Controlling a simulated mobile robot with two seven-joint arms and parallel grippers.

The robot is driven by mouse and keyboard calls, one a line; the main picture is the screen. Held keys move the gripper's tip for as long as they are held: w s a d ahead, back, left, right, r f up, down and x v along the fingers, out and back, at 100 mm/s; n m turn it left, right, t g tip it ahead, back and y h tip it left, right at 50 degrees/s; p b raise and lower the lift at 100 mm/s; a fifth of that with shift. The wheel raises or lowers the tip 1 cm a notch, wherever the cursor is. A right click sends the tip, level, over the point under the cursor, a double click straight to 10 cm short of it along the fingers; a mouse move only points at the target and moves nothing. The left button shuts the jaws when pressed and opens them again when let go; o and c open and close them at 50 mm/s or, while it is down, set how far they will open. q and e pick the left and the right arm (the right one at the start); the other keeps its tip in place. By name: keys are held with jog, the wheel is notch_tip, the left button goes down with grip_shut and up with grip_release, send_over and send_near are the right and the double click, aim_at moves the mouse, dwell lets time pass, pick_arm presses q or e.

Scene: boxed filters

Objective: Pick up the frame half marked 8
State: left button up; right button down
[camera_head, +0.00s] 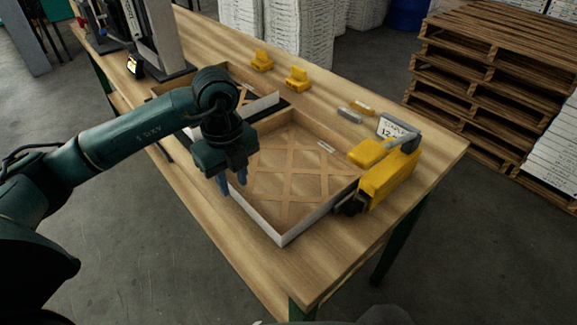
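A shallow tray-like frame half (318,212) with pale outer walls and a crisscross lattice inside lies on the wooden table (330,262). A second, similar frame half (262,105) lies behind it, partly hidden by my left arm. I cannot read a mark 8 on either one. My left gripper (231,184) points down at the left corner of the nearer frame half. Its two fingers show a gap between them, near the wall; I cannot tell whether they touch it. My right gripper is out of view.
A yellow tool (388,176) stands against the nearer frame half's right side, by a small sign (396,130) reading 12. Two yellow pieces (297,79) sit at the back edge. A grey stand (160,35) is at the far left. Stacked pallets (480,75) stand beyond the table.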

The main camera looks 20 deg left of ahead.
aim_at(236, 190)
pick_arm(q)
jog(key=shift+w+f, duration=0.2)
jog(key=shift+f, duration=1.65)
grip_shut()
